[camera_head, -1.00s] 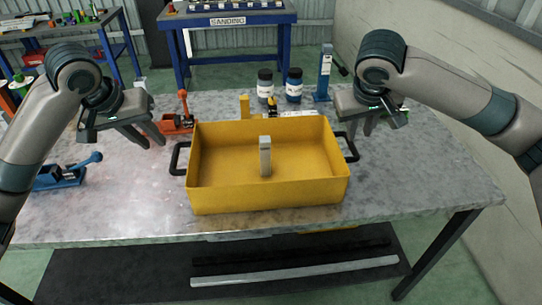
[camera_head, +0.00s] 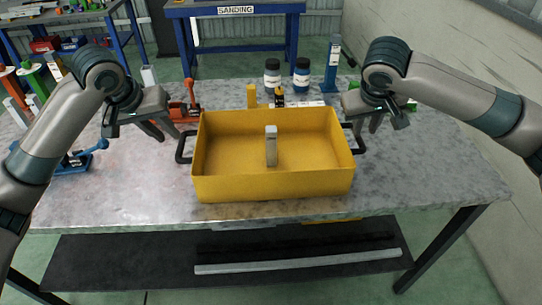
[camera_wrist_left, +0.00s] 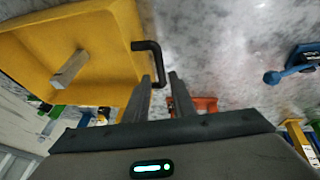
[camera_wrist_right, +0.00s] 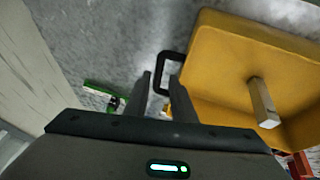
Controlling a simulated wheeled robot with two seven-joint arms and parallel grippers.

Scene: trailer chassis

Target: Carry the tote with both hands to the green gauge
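The yellow tote (camera_head: 230,187) stands on the grey metal worktable, with a black handle at each end. A pale upright block (camera_head: 271,146) stands inside it. My left gripper (camera_head: 162,131) is open and empty just outside the left handle (camera_head: 184,148); the left wrist view shows that handle (camera_wrist_left: 158,62) close to the fingertips. My right gripper (camera_head: 368,126) is open by the right handle (camera_head: 358,138); the right wrist view shows that handle (camera_wrist_right: 164,72) between or just beyond the fingertips. A green object (camera_wrist_right: 103,93) lies beyond the right gripper, partly hidden; I cannot tell whether it is the gauge.
An orange clamp (camera_head: 187,108) and a blue clamp (camera_head: 80,160) are at left. Two jars (camera_head: 302,73) and a blue upright tool (camera_head: 333,62) stand behind the tote. The table's front right is clear. A blue sanding bench (camera_head: 236,22) stands beyond.

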